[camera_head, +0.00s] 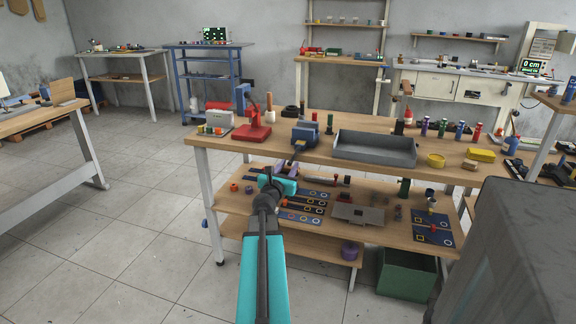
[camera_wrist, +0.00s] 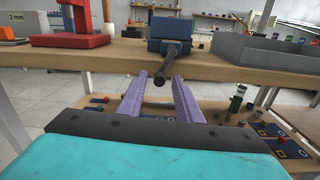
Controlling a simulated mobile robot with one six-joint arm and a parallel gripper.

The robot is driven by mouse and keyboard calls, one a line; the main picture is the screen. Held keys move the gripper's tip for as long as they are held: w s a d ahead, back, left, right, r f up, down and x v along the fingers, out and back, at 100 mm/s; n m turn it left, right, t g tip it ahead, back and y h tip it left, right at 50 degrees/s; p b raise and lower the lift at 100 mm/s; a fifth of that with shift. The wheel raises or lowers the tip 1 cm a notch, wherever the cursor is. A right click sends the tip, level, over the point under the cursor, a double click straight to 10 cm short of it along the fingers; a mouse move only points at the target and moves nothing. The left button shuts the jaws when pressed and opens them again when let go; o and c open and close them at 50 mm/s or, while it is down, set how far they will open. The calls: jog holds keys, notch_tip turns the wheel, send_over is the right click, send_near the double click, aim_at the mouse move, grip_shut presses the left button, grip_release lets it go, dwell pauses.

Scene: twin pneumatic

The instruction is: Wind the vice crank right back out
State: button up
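The blue vice (camera_head: 305,134) sits at the front edge of the wooden workbench; it also shows in the wrist view (camera_wrist: 170,28). Its dark crank (camera_wrist: 168,62) sticks out from the vice past the bench edge toward me, and its rounded end is nearest the camera. My gripper (camera_wrist: 160,78) has two purple fingers set apart, one to each side of the crank's end in the wrist view. I cannot tell whether either finger touches it. In the head view my teal gripper body hides part of this area.
A red stand (camera_head: 252,130) is left of the vice. A grey tray (camera_head: 374,150) is right of it. A lower shelf (camera_head: 345,221) below holds dark plates and small parts. A green bin (camera_head: 407,275) stands on the floor under it. The floor at left is clear.

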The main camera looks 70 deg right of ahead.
jog(key=shift+d, duration=0.5)
grip_shut()
jog(key=shift+w+d, duration=0.15)
jog(key=shift+d, duration=0.15)
jog(key=shift+a, duration=0.3)
jog(key=shift+f, duration=0.1)
jog(key=shift+s+n, duration=0.2)
jog(key=shift+n, duration=0.2)
